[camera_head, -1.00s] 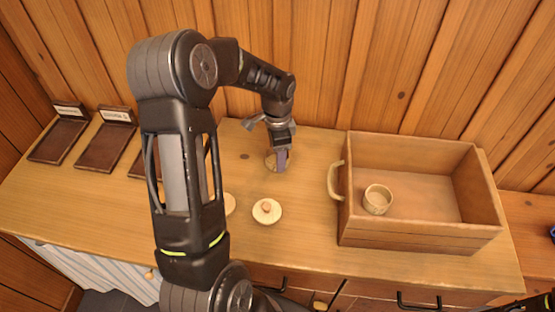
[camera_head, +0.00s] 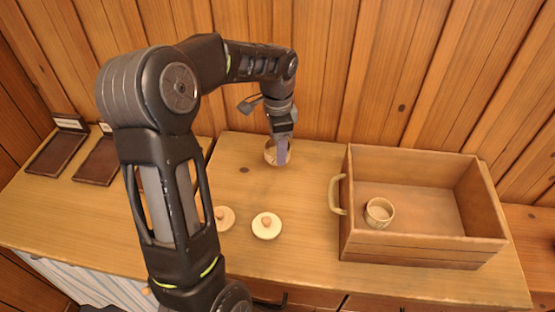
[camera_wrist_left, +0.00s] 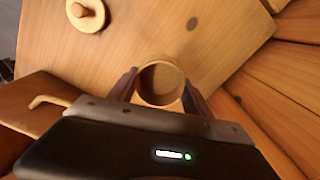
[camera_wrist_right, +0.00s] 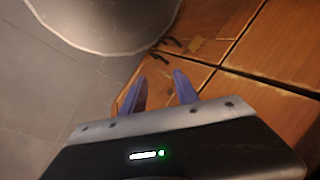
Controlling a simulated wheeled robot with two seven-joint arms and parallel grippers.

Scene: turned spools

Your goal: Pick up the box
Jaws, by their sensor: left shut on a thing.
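A small round, open wooden box (camera_head: 270,154) is at the back of the bench in the head view. It also shows in the left wrist view (camera_wrist_left: 162,84), where I look into its hollow. My left gripper (camera_head: 282,150) is shut on this box, with one finger on each side of it in the left wrist view (camera_wrist_left: 158,88). The box seems raised a little off the bench; the gap under it is hard to see. My right gripper (camera_wrist_right: 160,88) shows only in the right wrist view, with its fingers apart and nothing between them.
Two pale round lids with knobs (camera_head: 267,227) (camera_head: 224,218) lie on the bench (camera_head: 300,255). A large open wooden crate (camera_head: 425,249) with a side handle (camera_head: 335,196) stands at right, holding a small round cup (camera_head: 379,213). Dark labelled trays (camera_head: 54,155) lie at left, near the plank wall.

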